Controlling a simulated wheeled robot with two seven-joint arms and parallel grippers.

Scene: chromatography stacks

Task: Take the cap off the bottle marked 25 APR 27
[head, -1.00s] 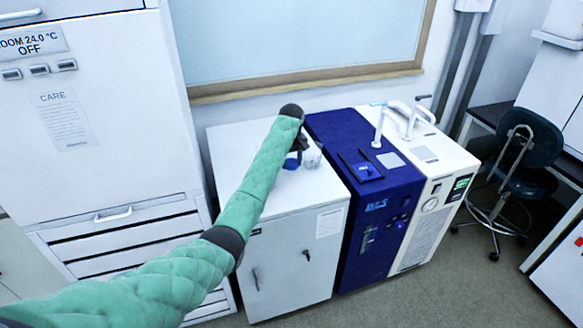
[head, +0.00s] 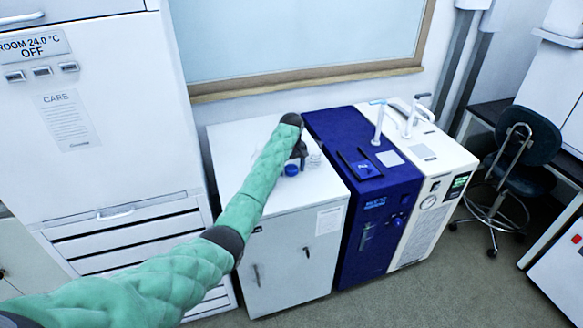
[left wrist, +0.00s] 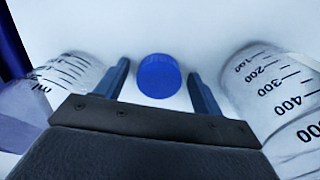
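My left gripper (head: 299,153) is over the top of the white cabinet at the window wall. Its two fingers (left wrist: 158,84) are apart, with a round blue cap (left wrist: 158,76) between them and a gap on each side. In the head view the blue cap (head: 291,170) shows just below the gripper; I cannot tell what is under it. A clear graduated bottle (left wrist: 285,95) is right of the fingers, and another (left wrist: 65,85) is left of them. One clear bottle (head: 315,158) shows in the head view. No date mark is readable. My right gripper is out of view.
The white cabinet (head: 285,225) has bare top at its front. A dark blue machine (head: 375,215) and a white one (head: 440,200) with upright pipes stand close on its right. A tall drawer unit (head: 125,150) stands left. A chair (head: 525,150) is far right.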

